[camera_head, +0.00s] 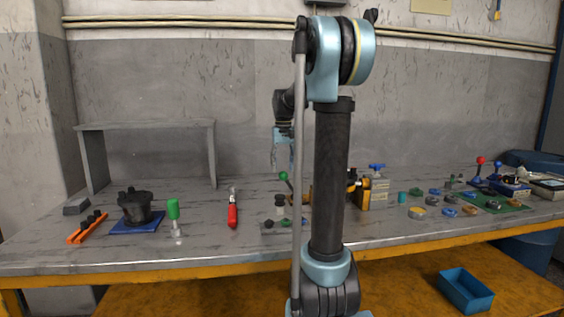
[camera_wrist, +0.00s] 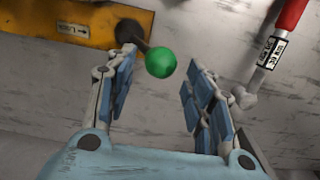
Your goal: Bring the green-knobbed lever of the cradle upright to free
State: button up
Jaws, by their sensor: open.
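The lever's green knob (camera_head: 284,176) sits at the left end of the cradle (camera_head: 363,198), which is yellow and partly hidden behind my arm. The short dark rod leans left toward the knob, not upright. In the wrist view the green knob (camera_wrist: 160,63) lies between the tips of my gripper (camera_wrist: 161,76), with space visible on both sides. The yellow cradle body (camera_wrist: 80,24) with a white arrow label is at the upper left there. In the head view my open gripper (camera_head: 282,158) points down just above the knob.
A red-handled tool (camera_head: 232,212) lies left of the cradle; its red handle (camera_wrist: 291,13) also shows in the wrist view. A green-handled tool (camera_head: 173,210) and a black part on a blue base (camera_head: 137,206) stand farther left. Several small parts (camera_head: 432,201) lie to the right.

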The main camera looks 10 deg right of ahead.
aim_at(283, 176)
jog(key=shift+f, duration=2.5)
jog(key=c, duration=0.6)
